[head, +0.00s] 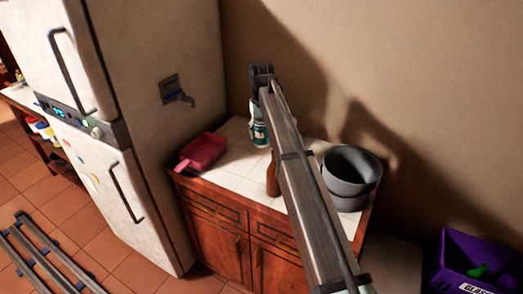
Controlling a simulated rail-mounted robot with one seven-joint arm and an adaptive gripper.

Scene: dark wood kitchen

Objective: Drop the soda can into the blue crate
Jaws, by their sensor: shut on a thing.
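A small green-and-white can (260,134), which looks like the soda can, is at the white-tiled counter top near the wall. My gripper (258,120) points down over it and is shut on it; the fingers are small and partly hidden by my arm. I cannot tell whether the can touches the counter. A violet-blue crate (456,250) stands low at the bottom right, partly cut off by the frame. Its label reads "GLASS", and green items lie inside. No other blue crate shows.
A red dustpan-like tray (203,151) lies on the counter's left side. A brown bottle (272,180) stands mid-counter, partly behind my arm. A grey bucket (350,173) stands at the right end. The white fridge (125,120) rises at the left.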

